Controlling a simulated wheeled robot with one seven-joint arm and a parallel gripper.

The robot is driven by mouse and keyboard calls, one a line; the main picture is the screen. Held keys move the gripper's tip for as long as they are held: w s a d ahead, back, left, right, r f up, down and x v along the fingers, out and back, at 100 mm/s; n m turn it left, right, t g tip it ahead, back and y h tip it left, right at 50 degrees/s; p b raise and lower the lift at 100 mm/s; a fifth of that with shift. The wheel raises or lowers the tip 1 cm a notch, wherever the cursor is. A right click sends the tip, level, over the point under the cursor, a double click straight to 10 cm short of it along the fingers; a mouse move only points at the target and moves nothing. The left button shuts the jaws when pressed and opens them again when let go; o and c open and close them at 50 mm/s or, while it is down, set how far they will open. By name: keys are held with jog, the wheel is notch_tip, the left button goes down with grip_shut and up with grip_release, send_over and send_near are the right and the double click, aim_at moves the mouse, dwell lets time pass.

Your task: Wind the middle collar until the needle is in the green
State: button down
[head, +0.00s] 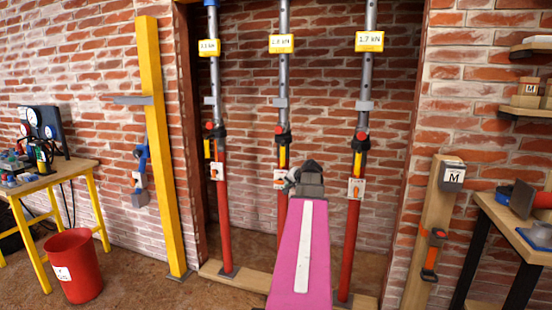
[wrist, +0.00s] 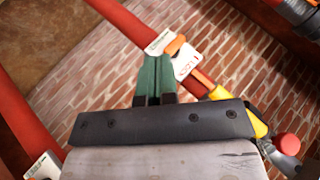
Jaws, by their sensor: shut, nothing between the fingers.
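The middle prop has a red lower tube and a grey upper tube (head: 284,60) in the head view. Its dark collar (head: 283,138) sits where the tubes meet, with a red knob above and a yellow strip below. A yellow readout (head: 281,44) on it seems to say 2.8 kN. I see no needle or green zone clearly. My gripper (head: 309,178) is just right of the middle prop, below its collar, fingertips hidden. In the wrist view my green fingers (wrist: 155,66) are shut and empty, beside a white tag (wrist: 180,58) on a red tube; which prop cannot be told.
The left prop (head: 222,215) and right prop (head: 350,240) stand either side in the brick recess. A yellow post (head: 160,150), a bench (head: 45,180) and a red bin (head: 73,265) are left. A wooden post (head: 420,255) and a workbench (head: 520,235) are right.

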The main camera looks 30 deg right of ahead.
jog(key=w+a+f+n+g+h, duration=0.2)
jog(key=a+f+n+g+h, duration=0.15)
jog(key=n+g+h, duration=0.2)
jog(key=w+a+r+n+t+h, duration=0.1)
jog(key=w+a+r+n+h, duration=0.2)
jog(key=a+r+n+h, duration=0.3)
jog(key=w+a+r+n+t+h, duration=0.1)
jog(key=w+a+r+n+h, duration=0.2)
jog(key=a+r+h, duration=0.4)
jog(key=s+d+x, duration=0.1)
jog(key=s+x, duration=0.2)
jog(key=x, duration=1.2)
jog(key=shift+y, duration=0.35)
jog(key=shift+d, duration=0.15)
